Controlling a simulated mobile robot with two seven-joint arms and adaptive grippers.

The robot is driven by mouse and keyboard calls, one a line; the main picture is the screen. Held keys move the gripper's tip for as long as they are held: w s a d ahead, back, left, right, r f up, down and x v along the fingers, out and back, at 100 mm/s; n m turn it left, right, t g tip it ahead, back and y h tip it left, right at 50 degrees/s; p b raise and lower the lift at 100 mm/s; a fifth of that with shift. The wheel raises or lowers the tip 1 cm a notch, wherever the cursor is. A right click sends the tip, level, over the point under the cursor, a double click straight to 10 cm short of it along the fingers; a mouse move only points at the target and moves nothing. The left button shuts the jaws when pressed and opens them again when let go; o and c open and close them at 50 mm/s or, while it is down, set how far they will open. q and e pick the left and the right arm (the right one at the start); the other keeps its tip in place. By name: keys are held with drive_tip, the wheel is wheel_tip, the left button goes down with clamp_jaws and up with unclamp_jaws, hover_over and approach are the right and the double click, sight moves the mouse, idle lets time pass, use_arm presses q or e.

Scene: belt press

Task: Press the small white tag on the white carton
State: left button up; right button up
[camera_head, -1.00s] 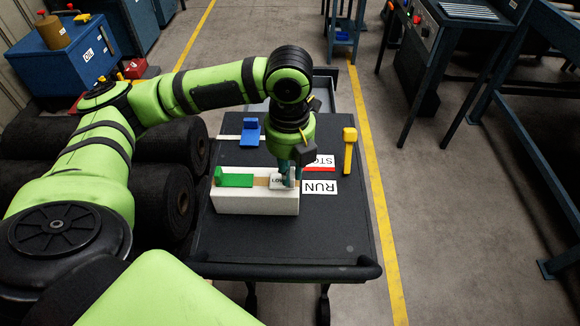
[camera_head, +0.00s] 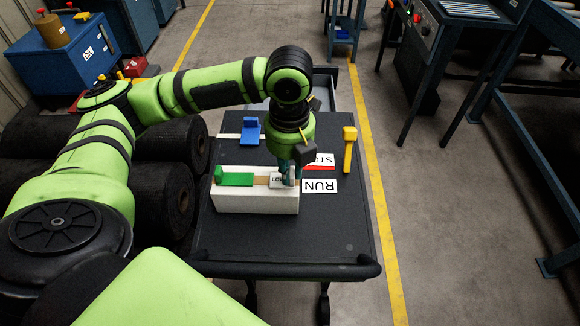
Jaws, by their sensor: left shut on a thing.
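The white carton (camera_head: 254,203) lies on the black cart top (camera_head: 320,235), with a brown tape strip along its upper face. The small white tag (camera_head: 276,181) with dark lettering is at the right part of that face. My left gripper (camera_head: 288,180) points down at the tag's right side. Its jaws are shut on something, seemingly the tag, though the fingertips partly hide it. I cannot tell how firmly the tag touches the carton. A green block-like tool (camera_head: 234,179) lies on the left part of the carton. My right gripper is not in view.
A RUN sign (camera_head: 320,187) and a red-and-white STOP sign (camera_head: 321,160), partly hidden, lie right of the carton. A yellow tool (camera_head: 349,150) and a blue tool (camera_head: 251,132) lie farther back. The front of the cart top is clear.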

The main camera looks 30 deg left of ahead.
use_arm(q)
drive_tip(key=shift+p, duration=0.6)
idle(0.9)
drive_tip(key=o, duration=0.9)
drive_tip(key=shift+c, duration=0.2)
drive_tip(key=shift+w+r, duration=0.1)
drive_tip(key=shift+r, duration=0.2)
wheel_tip(320, 180, up, 11)
drive_tip(key=shift+r, duration=0.2)
